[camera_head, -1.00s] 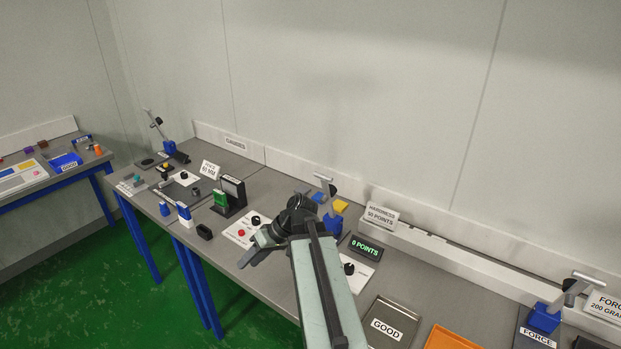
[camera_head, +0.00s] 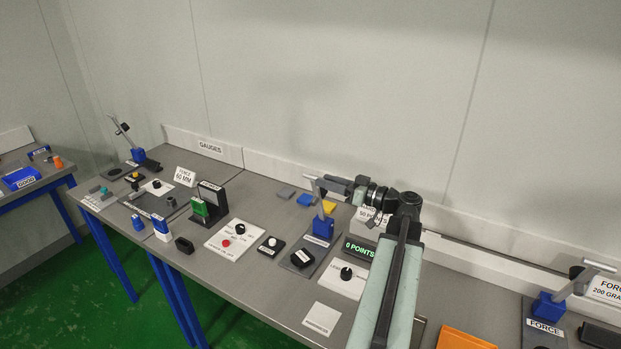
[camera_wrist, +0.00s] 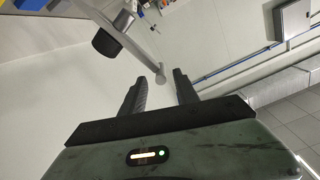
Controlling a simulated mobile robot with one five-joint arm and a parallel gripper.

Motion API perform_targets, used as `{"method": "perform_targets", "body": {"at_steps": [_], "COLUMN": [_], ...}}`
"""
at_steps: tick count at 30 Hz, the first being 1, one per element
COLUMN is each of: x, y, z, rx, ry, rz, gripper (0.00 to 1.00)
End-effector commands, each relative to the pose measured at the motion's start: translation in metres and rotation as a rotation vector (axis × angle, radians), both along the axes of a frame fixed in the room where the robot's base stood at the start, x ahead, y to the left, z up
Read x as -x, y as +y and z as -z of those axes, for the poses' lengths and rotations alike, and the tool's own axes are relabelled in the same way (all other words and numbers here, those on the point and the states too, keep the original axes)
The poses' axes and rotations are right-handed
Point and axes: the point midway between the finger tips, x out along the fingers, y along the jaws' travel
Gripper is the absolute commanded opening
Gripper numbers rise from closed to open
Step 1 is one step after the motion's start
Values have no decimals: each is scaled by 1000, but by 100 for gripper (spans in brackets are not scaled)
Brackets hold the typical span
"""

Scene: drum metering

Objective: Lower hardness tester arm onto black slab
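The hardness tester has a blue block (camera_head: 321,227) on a dark base plate. Its grey arm (camera_head: 318,196) stands raised, with a crossbar handle at the top. A black piece (camera_head: 296,258), apparently the black slab, lies on the plate below. My gripper (camera_head: 328,182) is at the raised arm's top, reaching in from the right. In the wrist view, my gripper (camera_wrist: 160,75) is open, and the end of the grey crossbar (camera_wrist: 156,66) shows at the gap between the fingertips. I cannot tell whether they touch. The tester's black cylinder (camera_wrist: 107,43) is left of the fingers.
The display (camera_head: 359,249) reads 0 POINTS. Grey, blue and yellow slabs (camera_head: 306,200) lie behind the tester. My arm partly covers the hardness sign (camera_head: 370,216). A force tester (camera_head: 547,307) stands at right, beside an orange tray (camera_head: 462,341). Gauges crowd the bench at left.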

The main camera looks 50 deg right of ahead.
Motion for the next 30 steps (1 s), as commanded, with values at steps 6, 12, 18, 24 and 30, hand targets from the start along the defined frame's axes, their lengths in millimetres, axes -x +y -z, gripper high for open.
{"method": "perform_targets", "body": {"at_steps": [6, 12, 18, 24, 30], "x": [-39, -51, -51, -51, -51], "y": [11, 14, 15, 15, 15], "z": [0, 0, 0, 0, 0], "rx": [-1, -1, -1, -1, -2], "ry": [1, 1, 1, 1, 2], "rz": [-5, -4, -5, -7, -7], "gripper": [37, 37, 34, 0, 0]}}
